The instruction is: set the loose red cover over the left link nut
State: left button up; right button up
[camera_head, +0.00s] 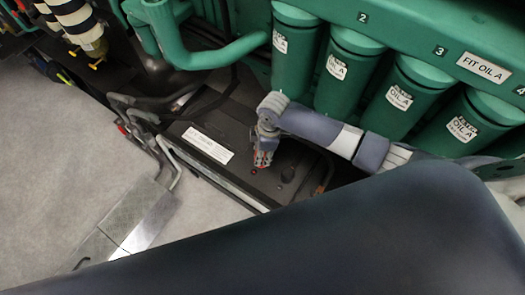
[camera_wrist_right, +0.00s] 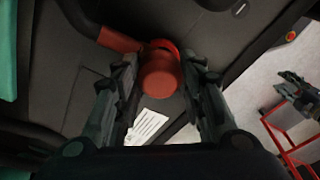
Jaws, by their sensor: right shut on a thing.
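In the head view my right arm reaches in from the right, and my right gripper (camera_head: 263,158) points down over a dark battery top (camera_head: 228,175). In the right wrist view the fingers of my right gripper (camera_wrist_right: 162,90) are closed on the red cover (camera_wrist_right: 160,78), one finger at each side. A red ring-like edge (camera_wrist_right: 166,45) shows just behind the cover, beside a red sleeve (camera_wrist_right: 119,40). I cannot tell whether the cover touches what lies behind it. The left link nut cannot be made out.
A white label (camera_head: 207,145) lies on the battery top, left of the gripper. Green oil filters (camera_head: 345,75) stand close behind the right arm. Grey bent bars (camera_head: 160,140) are at the left, with open floor (camera_head: 60,160) beyond.

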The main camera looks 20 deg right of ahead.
jog(key=shift+f, duration=0.15)
jog(key=shift+f+b, duration=0.4)
jog(key=shift+f, duration=0.1)
jog(key=shift+s+f, duration=0.4)
jog(key=shift+s, duration=0.1)
jog(key=o, duration=0.9)
jog(key=shift+f, duration=0.1)
jog(key=shift+o, duration=0.3)
jog(key=shift+w+f, duration=0.15)
jog(key=shift+w, duration=0.25)
jog(key=shift+r, duration=0.25)
jog(key=o, duration=0.4)
jog(key=shift+w, duration=0.1)
